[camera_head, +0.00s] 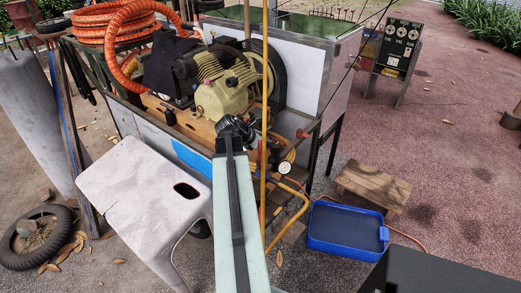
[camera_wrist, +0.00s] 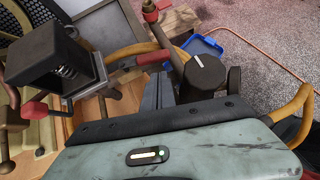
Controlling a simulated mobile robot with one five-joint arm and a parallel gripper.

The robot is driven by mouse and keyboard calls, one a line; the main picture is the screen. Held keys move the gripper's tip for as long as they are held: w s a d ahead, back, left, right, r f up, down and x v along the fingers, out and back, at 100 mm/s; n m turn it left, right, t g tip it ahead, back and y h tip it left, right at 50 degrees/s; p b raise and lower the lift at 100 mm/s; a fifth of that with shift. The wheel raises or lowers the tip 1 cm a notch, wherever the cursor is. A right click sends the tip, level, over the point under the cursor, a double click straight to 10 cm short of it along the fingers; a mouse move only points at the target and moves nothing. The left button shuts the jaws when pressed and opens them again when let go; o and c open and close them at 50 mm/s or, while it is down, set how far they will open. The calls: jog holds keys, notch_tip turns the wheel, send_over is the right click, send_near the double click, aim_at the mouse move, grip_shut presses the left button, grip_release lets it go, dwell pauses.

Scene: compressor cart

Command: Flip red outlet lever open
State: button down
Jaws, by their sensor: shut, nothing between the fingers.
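A red lever (camera_wrist: 152,62) shows in the wrist view, on a metal fitting left of a round black knob (camera_wrist: 203,78) with a white mark. My gripper (camera_wrist: 160,80) is shut and empty. Its fingertips point at the red lever from just below it in the picture; I cannot tell whether they touch it. In the head view my gripper (camera_head: 236,127) is at the front of the compressor (camera_head: 228,95), and my arm hides much of the fittings there. I cannot make out the lever clearly in the head view.
A dark box (camera_wrist: 50,60) and a red knob (camera_wrist: 35,110) are left of my gripper. A yellow hose (camera_wrist: 290,105) curves at right. A white stool (camera_head: 140,190) stands left of my arm. A blue tray (camera_head: 345,232) and a wooden stool (camera_head: 372,185) are on the ground at right.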

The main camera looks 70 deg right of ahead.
aim_at(281, 143)
jog(key=shift+s+d+r, duration=0.1)
jog(key=shift+s+d, duration=0.2)
jog(key=shift+d, duration=0.2)
jog(key=shift+s+d, duration=0.25)
jog(key=shift+d, duration=0.25)
jog(key=shift+s+d, duration=0.6)
jog(key=shift+s, duration=0.3)
jog(key=shift+w, duration=0.15)
